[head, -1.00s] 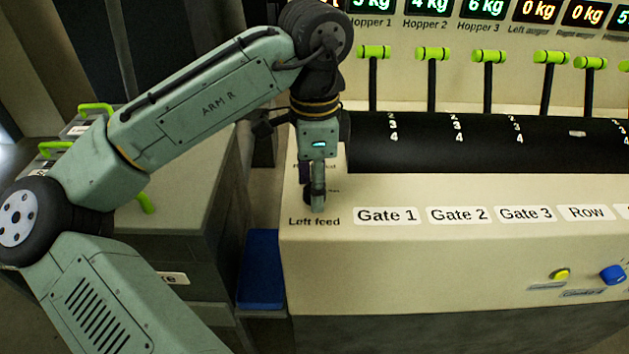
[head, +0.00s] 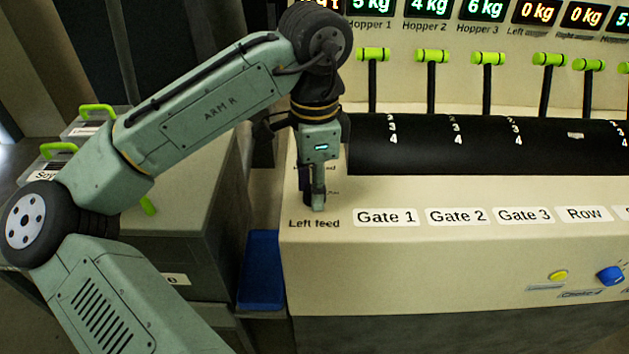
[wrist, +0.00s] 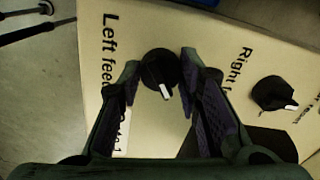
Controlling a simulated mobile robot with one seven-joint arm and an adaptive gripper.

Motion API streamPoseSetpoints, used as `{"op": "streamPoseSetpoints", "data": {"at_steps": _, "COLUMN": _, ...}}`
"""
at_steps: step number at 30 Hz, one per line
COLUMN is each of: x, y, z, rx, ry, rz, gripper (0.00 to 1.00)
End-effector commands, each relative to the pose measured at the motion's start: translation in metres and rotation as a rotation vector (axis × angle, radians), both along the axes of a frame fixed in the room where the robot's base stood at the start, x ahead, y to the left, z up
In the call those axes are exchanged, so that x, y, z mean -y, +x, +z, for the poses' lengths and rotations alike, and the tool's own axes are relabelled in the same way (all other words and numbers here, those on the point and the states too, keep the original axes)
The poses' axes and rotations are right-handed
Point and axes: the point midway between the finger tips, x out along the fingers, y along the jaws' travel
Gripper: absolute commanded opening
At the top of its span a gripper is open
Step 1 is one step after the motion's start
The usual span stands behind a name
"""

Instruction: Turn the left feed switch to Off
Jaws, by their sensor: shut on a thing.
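The left feed switch (wrist: 158,66) is a round black knob with a white pointer mark, next to the "Left feed" label (wrist: 108,52) on the cream panel. In the wrist view its white mark points toward the gripper's palm, tilted slightly right. My gripper (wrist: 160,62) has one finger on each side of the knob and is shut on it. In the head view my gripper (head: 318,207) points down at the panel, just above the "Left feed" label (head: 314,223); the knob is mostly hidden there by the fingers.
The right feed switch (wrist: 273,93), a similar black knob, sits close to the right finger in the wrist view. Gate labels (head: 387,217) run along the panel to the right. Green-handled levers (head: 431,56) stand behind. A blue bin (head: 262,270) is low at the panel's left side.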

Motion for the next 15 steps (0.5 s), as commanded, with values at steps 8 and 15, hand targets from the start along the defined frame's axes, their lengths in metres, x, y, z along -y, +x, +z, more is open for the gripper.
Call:
{"op": "streamPoseSetpoints", "data": {"at_steps": 8, "x": 0.0007, "y": 0.0004, "z": 0.0045, "rx": 0.0, "ry": -0.004, "rz": 0.209, "gripper": 0.04}}
{"op": "streamPoseSetpoints", "data": {"at_steps": 15, "x": 0.0003, "y": 0.0004, "z": 0.0052, "rx": 0.001, "ry": -0.003, "rz": 0.438, "gripper": 0.04}}
